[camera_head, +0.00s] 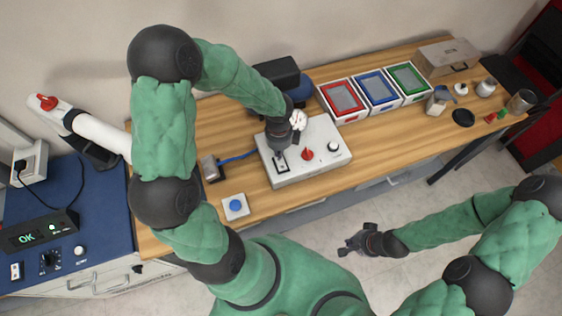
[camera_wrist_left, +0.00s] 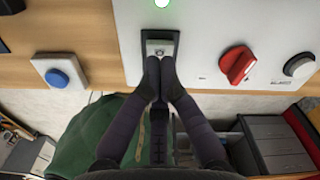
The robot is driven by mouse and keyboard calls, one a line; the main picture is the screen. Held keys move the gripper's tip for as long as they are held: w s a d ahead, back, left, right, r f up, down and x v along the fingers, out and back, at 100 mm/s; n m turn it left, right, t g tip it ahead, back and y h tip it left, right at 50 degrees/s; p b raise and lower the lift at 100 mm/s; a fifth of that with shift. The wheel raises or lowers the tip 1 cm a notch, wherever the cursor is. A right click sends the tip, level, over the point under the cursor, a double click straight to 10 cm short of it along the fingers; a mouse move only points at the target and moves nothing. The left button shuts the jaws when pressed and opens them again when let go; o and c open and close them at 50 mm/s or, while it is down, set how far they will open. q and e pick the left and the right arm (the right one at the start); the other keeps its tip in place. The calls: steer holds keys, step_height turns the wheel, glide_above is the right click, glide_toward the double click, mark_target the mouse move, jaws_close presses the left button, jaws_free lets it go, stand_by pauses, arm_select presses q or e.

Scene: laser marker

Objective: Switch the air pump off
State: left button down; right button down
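A light grey control box (camera_head: 325,135) stands on the wooden table, with a rocker switch (camera_head: 282,166), a red knob (camera_head: 308,154) and a white knob (camera_head: 333,146). My left gripper (camera_head: 279,150) points down at the box. Its fingertips are together and empty, right at the near edge of the switch; I cannot tell if they touch it. The labels are too small to read. My right gripper (camera_head: 350,243) hangs over the floor; its opening is unclear.
A blue button (camera_head: 236,206) on a white base sits left of the box. Red (camera_head: 343,97), blue (camera_head: 377,88) and green (camera_head: 408,78) trays stand to the right.

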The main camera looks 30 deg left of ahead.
arm_select(q)
steer(key=shift+f+b, duration=0.85)
steer(key=shift+f, duration=0.3)
stand_by(0.6)
steer(key=shift+r+p, duration=3.35)
steer(key=shift+r, duration=0.2)
steer(key=shift+s+f, duration=0.1)
